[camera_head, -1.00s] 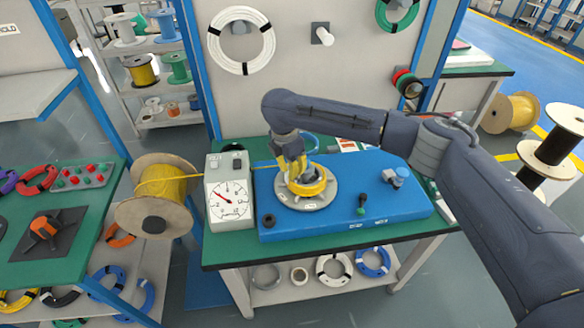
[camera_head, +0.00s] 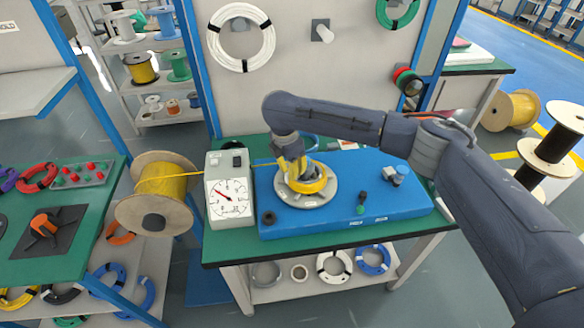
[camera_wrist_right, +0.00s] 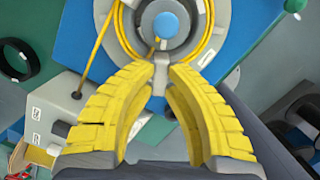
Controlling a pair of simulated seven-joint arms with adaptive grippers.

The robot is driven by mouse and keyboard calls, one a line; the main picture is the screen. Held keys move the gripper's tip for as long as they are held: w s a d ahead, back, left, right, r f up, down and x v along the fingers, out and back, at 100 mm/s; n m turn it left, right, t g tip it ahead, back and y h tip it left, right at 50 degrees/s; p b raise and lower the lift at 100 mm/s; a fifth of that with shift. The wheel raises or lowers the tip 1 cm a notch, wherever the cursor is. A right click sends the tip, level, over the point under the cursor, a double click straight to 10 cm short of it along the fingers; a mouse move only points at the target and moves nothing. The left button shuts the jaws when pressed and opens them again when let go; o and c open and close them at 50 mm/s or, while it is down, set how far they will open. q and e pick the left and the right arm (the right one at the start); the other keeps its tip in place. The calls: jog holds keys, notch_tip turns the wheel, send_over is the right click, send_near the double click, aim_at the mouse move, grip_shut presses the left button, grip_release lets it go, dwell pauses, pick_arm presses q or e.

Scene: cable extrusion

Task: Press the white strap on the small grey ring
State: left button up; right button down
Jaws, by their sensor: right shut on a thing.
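My right gripper (camera_wrist_right: 161,70) has yellow ribbed fingers. They close on a pale grey-white tab (camera_wrist_right: 160,80) at the near edge of a grey hub (camera_wrist_right: 180,45) with a blue cap; the tab looks like the strap. The hub may be the small grey ring, but I cannot tell for sure. A yellow cable loop (camera_wrist_right: 206,32) lies around the hub on a pale disc (camera_wrist_right: 238,25). In the head view the gripper (camera_head: 294,176) is down at the yellow coil (camera_head: 318,184) on the disc (camera_head: 318,201), hiding part of it. My left gripper is not in view.
The disc sits on a blue base (camera_head: 345,222) on a green bench. A gauge box (camera_head: 230,200) and yellow cable spool (camera_head: 160,190) stand left. Coils lie on the shelf below.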

jog(key=shift+f, duration=0.9)
jog(key=shift+s+f, duration=0.1)
jog(key=shift+f, duration=0.6)
dwell(1.2)
jog(key=c, duration=1.3)
grip_release()
jog(key=shift+r, duration=0.15)
jog(key=shift+r, duration=3.95)
